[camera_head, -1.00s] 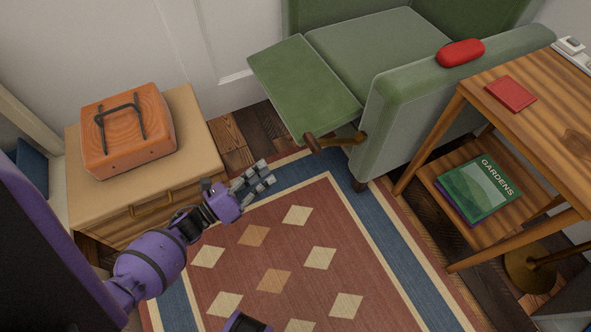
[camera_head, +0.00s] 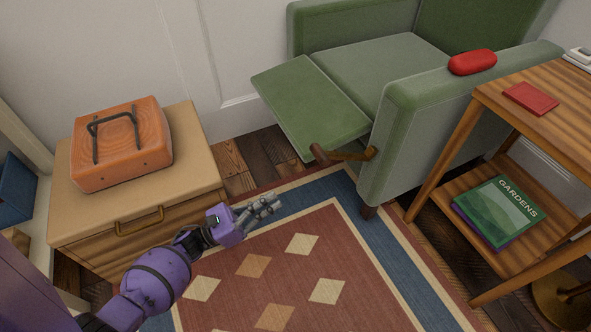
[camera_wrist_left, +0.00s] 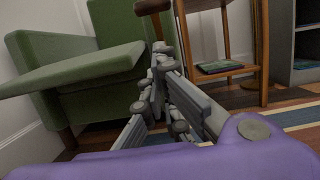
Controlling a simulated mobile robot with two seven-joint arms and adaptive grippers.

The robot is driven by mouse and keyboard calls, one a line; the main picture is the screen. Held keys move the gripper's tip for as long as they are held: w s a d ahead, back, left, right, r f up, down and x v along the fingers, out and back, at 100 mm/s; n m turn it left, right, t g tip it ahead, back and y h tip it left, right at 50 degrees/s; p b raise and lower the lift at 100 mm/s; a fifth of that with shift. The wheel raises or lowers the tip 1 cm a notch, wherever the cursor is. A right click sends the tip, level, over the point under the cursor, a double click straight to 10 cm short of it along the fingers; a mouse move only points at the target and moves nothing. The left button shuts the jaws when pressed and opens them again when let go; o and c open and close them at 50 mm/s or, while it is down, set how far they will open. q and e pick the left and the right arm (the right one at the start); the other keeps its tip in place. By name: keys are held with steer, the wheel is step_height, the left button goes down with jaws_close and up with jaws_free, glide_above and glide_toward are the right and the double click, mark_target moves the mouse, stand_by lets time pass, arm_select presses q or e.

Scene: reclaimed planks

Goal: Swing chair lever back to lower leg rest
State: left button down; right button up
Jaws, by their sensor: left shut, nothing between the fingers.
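The green armchair (camera_head: 400,107) stands at the back, with its leg rest (camera_head: 310,110) raised and sticking out to the left. The chair lever, a brass rod with a brown wooden handle (camera_head: 319,154), is on the side of the near armrest, its handle pointing left. My left gripper (camera_head: 272,203) is shut and empty over the rug, below and left of the handle in the picture, apart from it. In the left wrist view the handle (camera_wrist_left: 152,6) shows at the top edge, beyond the shut fingers (camera_wrist_left: 160,58). My right gripper is out of view.
A wooden side table (camera_head: 550,125) stands right of the chair, with a green book (camera_head: 497,212) on its lower shelf. A low cabinet (camera_head: 195,165) at left bears an orange box (camera_head: 122,145). A red case (camera_head: 472,62) lies on the armrest. The rug (camera_head: 290,285) is open floor.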

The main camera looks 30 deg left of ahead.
arm_select(q)
steer(key=r+x, duration=0.2)
steer(key=x, duration=1)
steer(key=shift+r, duration=0.4)
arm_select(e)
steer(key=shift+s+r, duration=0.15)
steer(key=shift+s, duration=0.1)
arm_select(q)
steer(key=shift+s, duration=0.1)
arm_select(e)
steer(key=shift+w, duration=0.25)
